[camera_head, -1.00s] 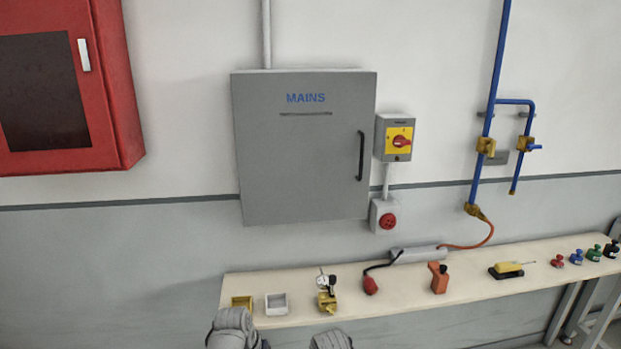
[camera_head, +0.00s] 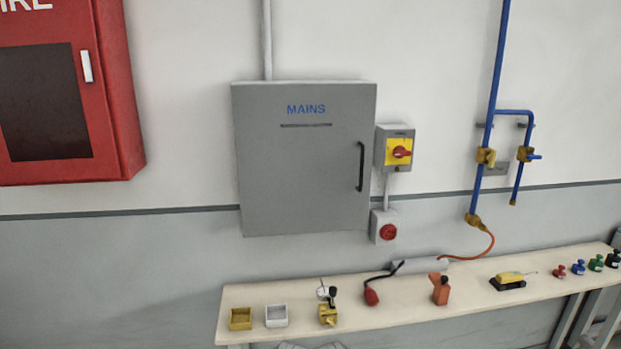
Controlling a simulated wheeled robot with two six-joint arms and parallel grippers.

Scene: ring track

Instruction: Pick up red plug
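The red plug (camera_head: 371,296) lies on the wooden bench, left of the orange tool, with a black cable running up from it to a grey strip at the back of the bench. A red round socket (camera_head: 388,232) is on the wall above it, under the switch box. Neither of my grippers shows. Only small grey parts, seemingly of my arms, show at the bottom edge below the bench front. No gripper is near the plug in view.
The bench (camera_head: 400,307) also holds a yellow bin (camera_head: 240,319), a white bin (camera_head: 277,316), a brass device (camera_head: 328,313), an orange tool (camera_head: 440,289), a yellow device (camera_head: 508,281) and several small coloured items. A grey MAINS cabinet (camera_head: 300,180) hangs above.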

